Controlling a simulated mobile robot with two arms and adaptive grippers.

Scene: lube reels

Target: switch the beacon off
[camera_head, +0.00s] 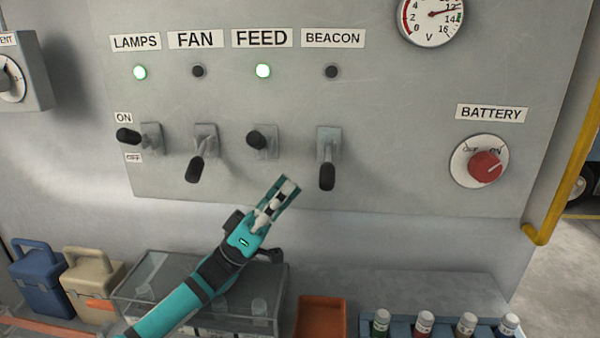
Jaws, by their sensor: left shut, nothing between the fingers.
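The beacon switch (327,160) is on the grey panel under the BEACON label (333,38). Its black-tipped lever points down. The beacon lamp (331,72) above it is dark. My left gripper (287,188) is shut and empty. It shows in front of the panel's lower part, left of and slightly below the beacon lever's tip, with a gap between them in the picture. My right gripper is not in view.
The lamps lever (129,136) and feed lever (257,139) are raised, with green lamps lit; the fan lever (195,169) points down, its lamp dark. The red battery knob (485,167) is at right. An orange tray (320,318) and several bottles stand below.

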